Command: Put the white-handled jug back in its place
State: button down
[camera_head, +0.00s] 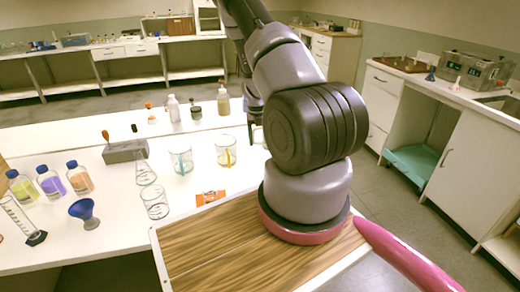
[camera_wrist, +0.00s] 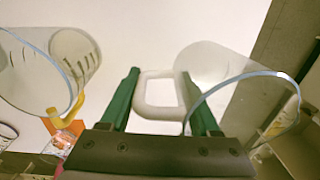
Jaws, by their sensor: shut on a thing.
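The white-handled jug (camera_wrist: 215,78) is clear glass and shows at the right in the wrist view, tilted in the picture, with its rim toward the camera. Its square white handle (camera_wrist: 142,92) lies between the two green fingers of my gripper (camera_wrist: 159,80), which is shut on it.
A yellow-handled jug (camera_head: 226,154) stands close by, at the left in the wrist view (camera_wrist: 38,75). An orange card (camera_head: 210,197) lies in front.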

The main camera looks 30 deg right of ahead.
jog(key=shift+f, duration=2.15)
jog(key=shift+f, duration=0.15)
jog(key=shift+c, duration=0.6)
grip_release()
